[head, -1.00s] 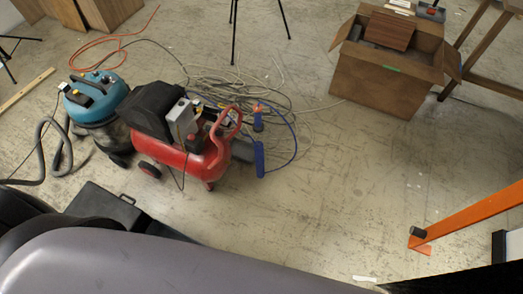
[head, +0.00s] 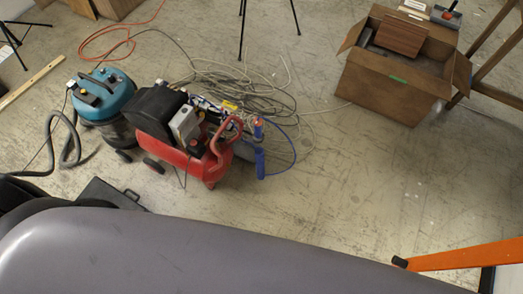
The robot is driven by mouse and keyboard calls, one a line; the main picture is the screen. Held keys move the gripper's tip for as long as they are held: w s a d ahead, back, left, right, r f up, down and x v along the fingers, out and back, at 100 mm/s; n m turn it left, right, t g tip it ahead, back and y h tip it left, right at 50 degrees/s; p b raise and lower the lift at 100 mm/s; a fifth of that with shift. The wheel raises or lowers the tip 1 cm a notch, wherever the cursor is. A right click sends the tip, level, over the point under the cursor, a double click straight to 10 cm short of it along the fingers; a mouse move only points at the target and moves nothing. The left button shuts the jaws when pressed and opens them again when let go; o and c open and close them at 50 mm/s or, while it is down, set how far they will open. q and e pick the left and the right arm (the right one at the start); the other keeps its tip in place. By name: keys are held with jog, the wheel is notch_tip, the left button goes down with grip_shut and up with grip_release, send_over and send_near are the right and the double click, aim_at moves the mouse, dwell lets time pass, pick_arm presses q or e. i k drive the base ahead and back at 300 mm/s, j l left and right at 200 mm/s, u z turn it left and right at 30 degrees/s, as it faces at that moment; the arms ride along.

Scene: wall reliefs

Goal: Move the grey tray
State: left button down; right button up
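I cannot make out a grey tray for certain in the head view. A large smooth grey surface with a rounded edge (head: 200,255) fills the bottom of the view, very close to the camera. I cannot tell whether it is part of the tray or of my own body. Neither of my grippers shows.
A red compressor (head: 190,157) and a teal vacuum (head: 104,98) stand on the floor at left, near coiled cables (head: 240,85). A black case (head: 108,195) lies below them. An open cardboard box (head: 388,90) stands upper right. An orange beam (head: 465,257) is lower right. Middle floor is clear.

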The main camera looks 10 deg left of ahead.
aim_at(243, 151)
jog(key=i+l+u, duration=0.2)
jog(key=i, duration=0.15)
jog(key=i+l+u, duration=0.5)
jog(key=l, duration=0.35)
jog(key=i+l+u, duration=0.15)
jog(key=i+l, duration=0.15)
jog(key=i+l+u, duration=0.2)
jog(key=l, duration=0.2)
jog(key=i+l+u, duration=0.15)
jog(key=l, duration=0.25)
jog(key=l+u, duration=0.15)
jog(key=l, duration=0.25)
jog(key=i+l+u, duration=0.15)
jog(key=l, duration=0.3)
